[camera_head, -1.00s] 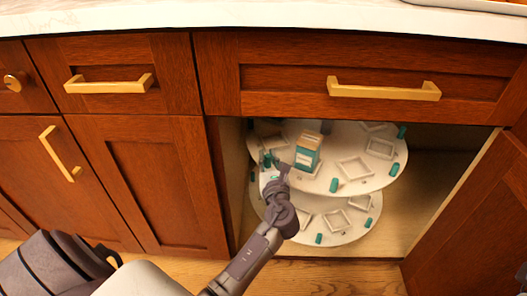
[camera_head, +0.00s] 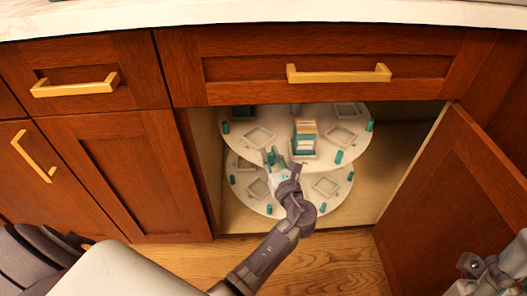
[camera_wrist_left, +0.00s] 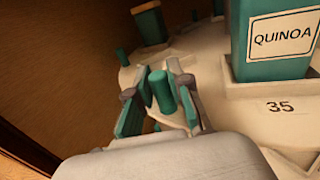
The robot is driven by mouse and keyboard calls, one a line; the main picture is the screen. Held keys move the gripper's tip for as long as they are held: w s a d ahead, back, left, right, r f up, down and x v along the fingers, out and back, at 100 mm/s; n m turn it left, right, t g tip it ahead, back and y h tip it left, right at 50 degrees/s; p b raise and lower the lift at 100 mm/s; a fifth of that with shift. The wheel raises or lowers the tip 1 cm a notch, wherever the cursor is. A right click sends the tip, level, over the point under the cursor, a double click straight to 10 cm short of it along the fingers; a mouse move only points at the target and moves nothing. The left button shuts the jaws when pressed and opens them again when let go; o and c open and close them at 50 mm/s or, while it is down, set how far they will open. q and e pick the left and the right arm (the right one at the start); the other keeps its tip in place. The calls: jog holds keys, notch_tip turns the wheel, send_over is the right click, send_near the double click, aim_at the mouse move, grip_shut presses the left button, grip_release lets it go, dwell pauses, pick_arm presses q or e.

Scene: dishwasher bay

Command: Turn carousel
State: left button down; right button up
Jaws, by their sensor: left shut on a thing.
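The carousel is a white two-tier turntable in the open cabinet, with an upper shelf (camera_head: 290,178) and a lower shelf (camera_head: 275,207). Both carry square frames and teal pegs along the rim. A teal box (camera_head: 304,138) stands upright on the upper shelf; in the left wrist view its label reads QUINOA (camera_wrist_left: 285,37). My left gripper (camera_head: 271,158) is at the front rim of the upper shelf, left of the box. In the left wrist view its fingers (camera_wrist_left: 161,95) are closed around a teal peg (camera_wrist_left: 161,92).
The open cabinet door (camera_head: 455,190) stands at the right. Drawers with brass handles (camera_head: 338,74) lie above the opening, under a pale countertop (camera_head: 250,17). Another teal box (camera_wrist_left: 149,22) stands farther back. Part of my right gripper (camera_head: 488,272) shows at the lower right corner.

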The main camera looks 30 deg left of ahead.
pick_arm(q)
jog(key=shift+d, duration=0.4)
jog(key=c, duration=1.1)
grip_release()
jog(key=shift+o, duration=0.2)
